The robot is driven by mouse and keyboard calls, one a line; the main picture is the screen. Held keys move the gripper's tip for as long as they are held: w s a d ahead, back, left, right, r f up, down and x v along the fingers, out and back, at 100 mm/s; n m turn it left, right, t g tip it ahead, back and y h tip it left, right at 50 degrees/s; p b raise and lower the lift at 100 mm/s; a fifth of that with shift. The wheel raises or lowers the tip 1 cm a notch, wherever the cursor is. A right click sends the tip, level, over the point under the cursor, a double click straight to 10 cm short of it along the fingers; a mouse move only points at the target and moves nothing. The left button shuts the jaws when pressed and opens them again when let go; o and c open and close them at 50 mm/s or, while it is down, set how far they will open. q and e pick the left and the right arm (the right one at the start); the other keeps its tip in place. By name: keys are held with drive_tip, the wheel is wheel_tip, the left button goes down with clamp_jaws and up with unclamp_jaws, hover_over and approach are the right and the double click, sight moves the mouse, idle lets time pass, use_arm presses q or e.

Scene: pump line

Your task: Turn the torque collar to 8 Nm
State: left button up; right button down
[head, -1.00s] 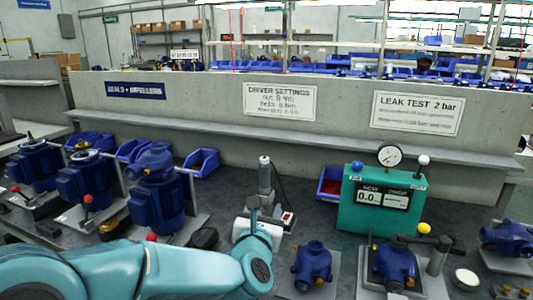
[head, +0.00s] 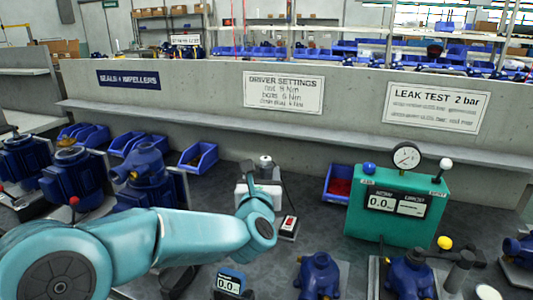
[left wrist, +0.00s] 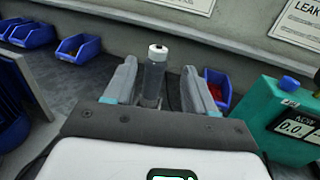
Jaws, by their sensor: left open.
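The driver (head: 265,162), a grey upright cylinder with a white top, stands on the bench near the back wall. In the left wrist view the driver (left wrist: 154,75) shows between the two fingers, with a visible gap on each side. My left gripper (left wrist: 158,85) is open and points at it. In the head view my left gripper (head: 262,182) hides most of the driver's body. No collar scale or setting can be read. A settings sign (head: 284,94) on the wall seems to list 8 Nm on its first line. My right gripper is not in view.
A small device with a red switch (head: 289,226) sits right of the driver. A blue bin (head: 338,184) and a green leak tester (head: 397,212) stand further right. Blue pumps (head: 318,276) stand in front. A small meter (head: 230,281) reading 0.0 is at the bottom.

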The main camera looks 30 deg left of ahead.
sight(266, 161)
use_arm(q)
drive_tip(key=p+x, duration=0.1)
drive_tip(key=x, duration=0.9)
drive_tip(key=shift+w+a+p, duration=0.25)
drive_tip(key=shift+p, duration=0.05)
drive_tip(key=c, duration=1)
